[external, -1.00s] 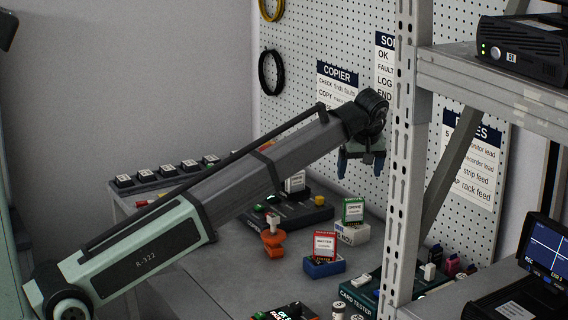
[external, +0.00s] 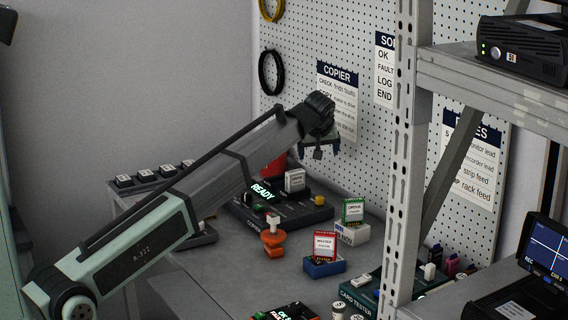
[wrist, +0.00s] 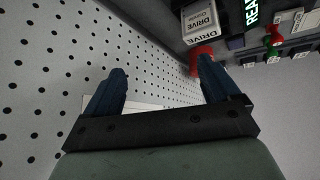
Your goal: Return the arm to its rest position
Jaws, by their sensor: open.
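My gripper (external: 319,150) hangs from the raised wrist above the bench, in front of the pegboard. In the wrist view my gripper (wrist: 160,85) has its two blue fingers wide apart with nothing between them. The arm reaches from the lower left up to the right. Below the gripper the copier (external: 290,212) stands on the bench with its display reading READY. A white drive (external: 294,180) is on the copier; the drive also shows in the wrist view (wrist: 200,20), apart from the fingers.
The pegboard (external: 345,180) is close behind the gripper. The shelf rack upright (external: 402,170) stands to the right. A red card (external: 325,246) in a blue stand, a green card (external: 353,211) in a white stand and an orange stamp-like piece (external: 273,240) stand on the bench. Its front left is clear.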

